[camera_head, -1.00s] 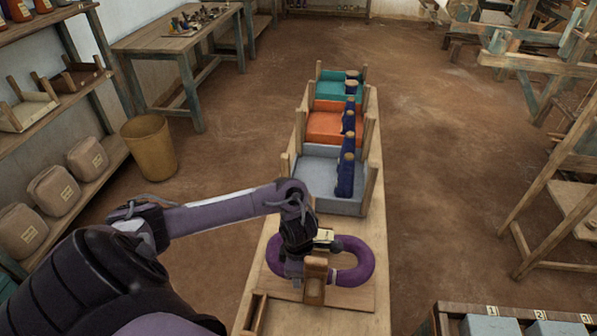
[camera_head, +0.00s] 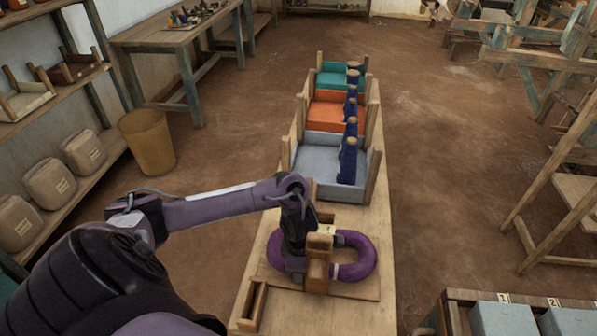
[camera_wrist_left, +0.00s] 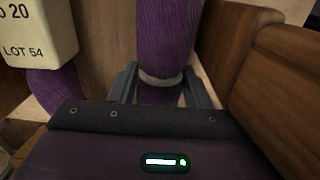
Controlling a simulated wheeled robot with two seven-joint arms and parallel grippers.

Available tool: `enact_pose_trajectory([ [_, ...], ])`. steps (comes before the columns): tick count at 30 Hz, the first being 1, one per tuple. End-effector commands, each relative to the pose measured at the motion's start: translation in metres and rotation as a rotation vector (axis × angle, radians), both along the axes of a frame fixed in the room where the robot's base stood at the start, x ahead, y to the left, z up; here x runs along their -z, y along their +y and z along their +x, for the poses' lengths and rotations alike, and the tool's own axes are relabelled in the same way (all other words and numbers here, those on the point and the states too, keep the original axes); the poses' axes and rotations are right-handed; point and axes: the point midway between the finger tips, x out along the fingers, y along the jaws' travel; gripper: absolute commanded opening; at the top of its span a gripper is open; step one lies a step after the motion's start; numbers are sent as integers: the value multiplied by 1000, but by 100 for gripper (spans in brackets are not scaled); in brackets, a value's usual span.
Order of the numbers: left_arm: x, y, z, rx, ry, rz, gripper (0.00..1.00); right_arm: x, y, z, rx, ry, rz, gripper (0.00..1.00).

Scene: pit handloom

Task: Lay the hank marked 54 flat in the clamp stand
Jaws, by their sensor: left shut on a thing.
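The purple hank (camera_head: 362,258) is a ring of yarn lying flat or nearly so over the wooden base of the clamp stand (camera_head: 362,291). The stand's wooden block (camera_head: 318,271) rises in front of the hank's near side. My left gripper (camera_wrist_left: 160,88) is shut on a purple strand, with a pale tie band between its fingers. A cream tag (camera_wrist_left: 38,35) reading "LOT 54" hangs at the left in the wrist view. My left arm hides part of the hank in the head view, so full contact with the base cannot be told. My right gripper is not in view.
A small wooden tray (camera_head: 253,304) lies at the bench's near left. Grey (camera_head: 318,185), orange (camera_head: 325,118) and teal (camera_head: 333,78) bins stand farther along the bench, with dark blue items at their right. Numbered grey blocks (camera_head: 503,318) sit at lower right.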

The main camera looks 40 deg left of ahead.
Motion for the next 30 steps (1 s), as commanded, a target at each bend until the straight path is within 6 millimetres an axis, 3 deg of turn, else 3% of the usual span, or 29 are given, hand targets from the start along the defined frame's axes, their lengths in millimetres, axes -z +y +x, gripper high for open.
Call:
enact_pose_trajectory([
  [1, 14, -1, -11, 0, 27, 6, 16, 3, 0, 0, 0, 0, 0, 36],
  [4, 15, -1, -11, -1, 27, 6, 16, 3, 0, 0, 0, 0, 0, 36],
  [5, 15, -1, -11, -1, 27, 6, 44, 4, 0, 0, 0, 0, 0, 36],
  [11, 16, -2, -11, -2, 26, 5, 69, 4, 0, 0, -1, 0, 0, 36],
  [22, 8, -2, -10, -1, 21, 5, 69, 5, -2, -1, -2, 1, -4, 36],
  [25, -9, -2, -10, 1, 16, 5, 69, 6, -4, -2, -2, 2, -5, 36],
  [30, -50, -1, -7, 1, -4, 6, 69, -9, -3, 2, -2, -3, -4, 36],
])
